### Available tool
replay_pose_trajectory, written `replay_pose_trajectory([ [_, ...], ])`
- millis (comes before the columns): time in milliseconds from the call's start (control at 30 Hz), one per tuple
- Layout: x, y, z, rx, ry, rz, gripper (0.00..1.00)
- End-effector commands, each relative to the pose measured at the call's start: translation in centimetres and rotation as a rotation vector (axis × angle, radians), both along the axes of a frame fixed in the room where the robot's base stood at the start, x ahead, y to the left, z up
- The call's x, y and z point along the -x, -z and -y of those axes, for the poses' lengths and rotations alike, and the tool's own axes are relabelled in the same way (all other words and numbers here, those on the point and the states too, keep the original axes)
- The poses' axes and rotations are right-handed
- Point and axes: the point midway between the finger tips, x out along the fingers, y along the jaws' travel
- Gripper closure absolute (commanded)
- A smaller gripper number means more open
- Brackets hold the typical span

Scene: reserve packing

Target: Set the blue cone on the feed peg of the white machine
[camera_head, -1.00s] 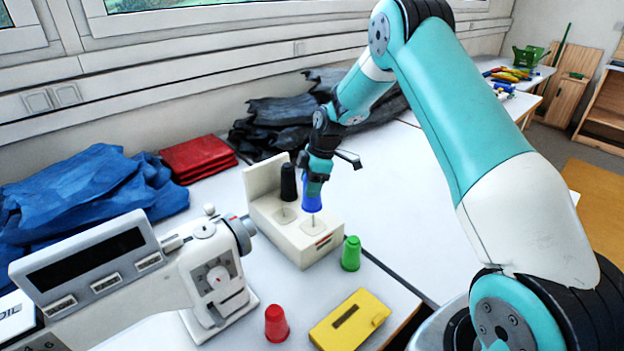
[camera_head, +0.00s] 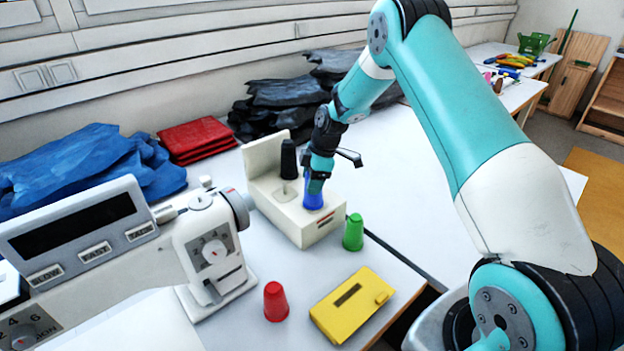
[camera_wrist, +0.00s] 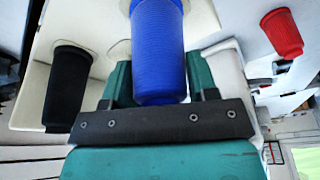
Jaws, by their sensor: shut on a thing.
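The blue cone (camera_head: 313,195) is held in my gripper (camera_head: 317,183) over the front part of the cream-white machine (camera_head: 300,222). In the wrist view the blue cone (camera_wrist: 158,50) sits between the green fingers, and my gripper (camera_wrist: 158,80) is shut on it. The cone looks upright, with its lower end at or very near the top of the machine's front part. The feed peg under it is hidden, so I cannot tell whether the cone is around it. A black cone (camera_head: 289,160) stands on the rear part of the same machine, also seen in the wrist view (camera_wrist: 68,88).
A green cone (camera_head: 353,232) stands just right of the machine. A red cone (camera_head: 276,301) and a yellow box (camera_head: 352,305) are in front. A sewing machine (camera_head: 212,250) stands at the left. Dark folded cloth (camera_head: 285,100) lies behind. The table to the right is clear.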

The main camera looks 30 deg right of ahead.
Motion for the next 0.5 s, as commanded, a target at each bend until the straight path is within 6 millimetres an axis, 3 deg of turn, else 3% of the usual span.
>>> replay_pose_trajectory([
  [200, -0.02, -0.03, 0.00, 0.000, 0.000, 0.001, 0.75],
  [233, -0.02, -0.03, 0.00, 0.000, 0.000, 0.001, 0.42],
  [333, -0.01, -0.03, -0.01, 0.000, 0.000, 0.000, 0.19],
  [500, -0.01, -0.02, -0.01, 0.000, 0.000, 0.000, 0.17],
])
